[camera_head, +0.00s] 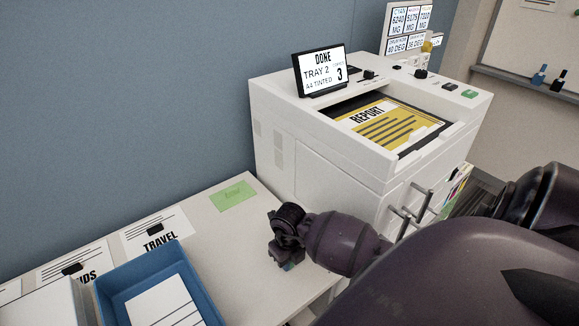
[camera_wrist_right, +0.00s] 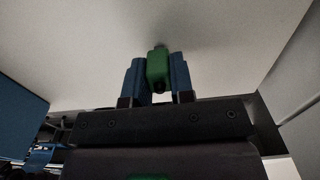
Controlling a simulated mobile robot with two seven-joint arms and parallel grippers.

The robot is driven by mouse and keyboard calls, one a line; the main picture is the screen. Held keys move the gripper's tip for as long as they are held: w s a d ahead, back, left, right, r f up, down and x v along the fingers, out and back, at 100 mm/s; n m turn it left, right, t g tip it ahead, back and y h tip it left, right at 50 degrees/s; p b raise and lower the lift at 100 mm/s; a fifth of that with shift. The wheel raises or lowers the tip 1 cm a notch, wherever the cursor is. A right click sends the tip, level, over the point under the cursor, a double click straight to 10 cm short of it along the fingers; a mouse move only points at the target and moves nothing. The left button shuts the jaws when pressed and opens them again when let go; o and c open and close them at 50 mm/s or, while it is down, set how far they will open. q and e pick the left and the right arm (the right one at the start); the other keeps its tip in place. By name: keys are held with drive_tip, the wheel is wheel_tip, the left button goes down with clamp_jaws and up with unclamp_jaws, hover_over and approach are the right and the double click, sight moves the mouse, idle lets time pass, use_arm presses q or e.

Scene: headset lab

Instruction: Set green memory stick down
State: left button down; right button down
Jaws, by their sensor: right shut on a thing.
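The green memory stick (camera_wrist_right: 157,70) shows in the right wrist view between the two blue fingers of my right gripper (camera_wrist_right: 156,80). The gripper is shut on it, and the pale table surface (camera_wrist_right: 230,45) lies beyond its tip. I cannot tell whether the stick touches the table. In the head view my right gripper (camera_head: 287,258) is over the right part of the white table (camera_head: 225,255); the stick is mostly hidden there. My left gripper is not in view.
A green note (camera_head: 233,196) lies near the table's back edge. A blue tray (camera_head: 205,285) with papers stands at the left, beside a TRAVEL card (camera_head: 157,231) with a black stick on it. A white printer (camera_head: 330,150) stands right of the table. Bare table lies between tray and gripper.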

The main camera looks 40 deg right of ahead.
drive_tip(key=shift+a+r, duration=0.1)
drive_tip(key=shift+r, duration=0.05)
drive_tip(key=shift+f, duration=0.2)
drive_tip(key=c, duration=1)
unclamp_jaws()
drive_tip(key=shift+r, duration=0.15)
